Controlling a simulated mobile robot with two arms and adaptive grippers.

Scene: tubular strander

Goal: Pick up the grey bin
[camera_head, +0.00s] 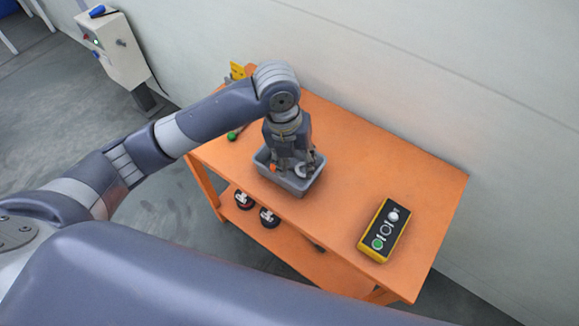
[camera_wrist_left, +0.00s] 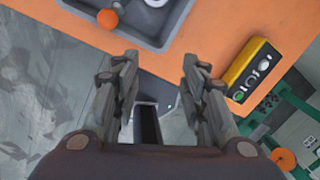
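The grey bin (camera_head: 287,188) stands upright on the orange table, near its front edge. An orange piece and a pale round piece lie inside it. In the left wrist view the bin (camera_wrist_left: 111,42) shows at the top, cut off by the frame edge. My left gripper (camera_head: 292,168) points down over the bin in the head view and hides part of its inside. In the left wrist view its two fingers (camera_wrist_left: 157,62) are spread apart, with nothing held between them. A corner of the bin shows just beyond the gap. I cannot tell whether they touch it. My right gripper is in neither view.
The orange table (camera_head: 405,165) has free room right of the bin. A yellow and black button box (camera_head: 384,231) lies at its right. Two dark round items sit on the lower shelf. A green-handled item (camera_head: 234,134) lies left. A wall stands behind.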

